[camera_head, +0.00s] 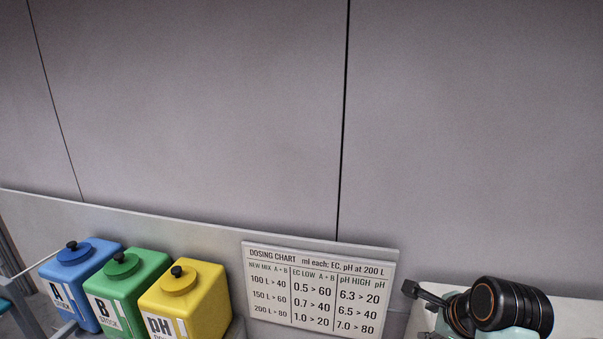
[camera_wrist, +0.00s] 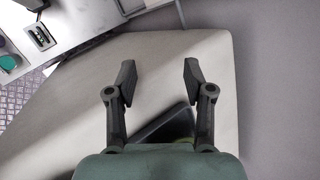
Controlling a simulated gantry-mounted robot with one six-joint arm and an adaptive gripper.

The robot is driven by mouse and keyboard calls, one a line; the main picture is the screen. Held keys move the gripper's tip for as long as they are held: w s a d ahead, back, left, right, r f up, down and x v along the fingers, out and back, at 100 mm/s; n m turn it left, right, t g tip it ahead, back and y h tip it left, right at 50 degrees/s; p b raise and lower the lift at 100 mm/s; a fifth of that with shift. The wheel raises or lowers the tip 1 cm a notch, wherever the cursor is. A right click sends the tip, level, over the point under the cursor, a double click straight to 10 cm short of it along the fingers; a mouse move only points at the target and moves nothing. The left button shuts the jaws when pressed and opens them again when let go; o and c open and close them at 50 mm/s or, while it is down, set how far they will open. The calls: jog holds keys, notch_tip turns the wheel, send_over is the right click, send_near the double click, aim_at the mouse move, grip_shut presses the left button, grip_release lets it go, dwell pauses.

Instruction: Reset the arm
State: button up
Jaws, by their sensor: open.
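My gripper (camera_wrist: 158,75) shows in the wrist view with its two dark fingers spread apart and nothing between them. It points over a pale, rounded surface (camera_wrist: 205,60). In the head view, part of my arm, with black and pale green parts, shows at the lower right corner; the gripper's fingertips cannot be made out clearly there.
In the head view, a blue container (camera_head: 97,254) marked A, a green container (camera_head: 146,265) marked B and a yellow container (camera_head: 207,292) marked pH stand at the lower left. A dosing chart (camera_head: 318,255) stands right of them. Grey wall panels (camera_head: 200,110) fill the back.

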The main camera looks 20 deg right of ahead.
jog(key=w+a+f+n+t, duration=0.1)
jog(key=a+f+n, duration=0.1)
jog(key=a+n, duration=0.4)
jog(key=w+a+f+n+t, duration=0.1)
jog(key=a+f+n, duration=0.15)
jog(key=a, duration=0.65)
jog(key=s+a+n+t, duration=0.1)
jog(key=s+a+n, duration=0.3)
jog(key=a+n, duration=0.2)
jog(key=s+a+r+n+t+y, duration=0.1)
jog(key=s+a+n, duration=0.3)
jog(key=a, duration=0.5)
jog(key=s+a+r+n+t, duration=0.1)
jog(key=s+a+n+t, duration=0.1)
jog(key=s+a+n, duration=0.2)
jog(key=a+n, duration=0.3)
jog(key=n, duration=0.1)
jog(key=shift+a+y, duration=0.25)
jog(key=shift+y, duration=0.05)
